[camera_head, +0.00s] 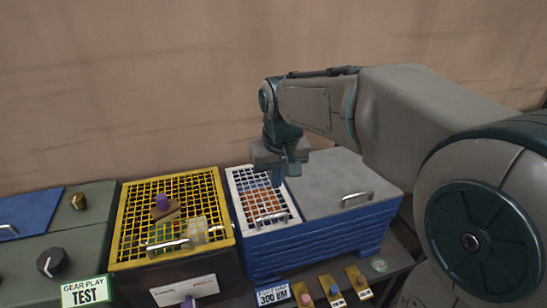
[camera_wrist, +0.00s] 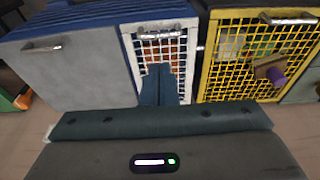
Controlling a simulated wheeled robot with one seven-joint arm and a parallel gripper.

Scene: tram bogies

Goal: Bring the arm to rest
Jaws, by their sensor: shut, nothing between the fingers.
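My gripper (camera_head: 284,174) is at the end of my bent arm, pointing down over the blue ribbed crate (camera_head: 320,245) in the head view. Its fingers are shut and empty. They hang in front of the white grid lid (camera_head: 245,188), and I cannot tell how far above it they are. In the wrist view the blue fingers (camera_wrist: 157,84) show against the white grid (camera_wrist: 182,50). Orange things show dimly through the grid.
A grey lid (camera_head: 330,185) with a handle covers the crate's right part. Left stands a yellow-grid box (camera_head: 222,205) with a purple-knobbed piece (camera_head: 163,204) on top. A green-grey gear play test unit (camera_head: 50,240) stands further left. Small tagged pieces (camera_head: 333,288) lie in front. Air above is free.

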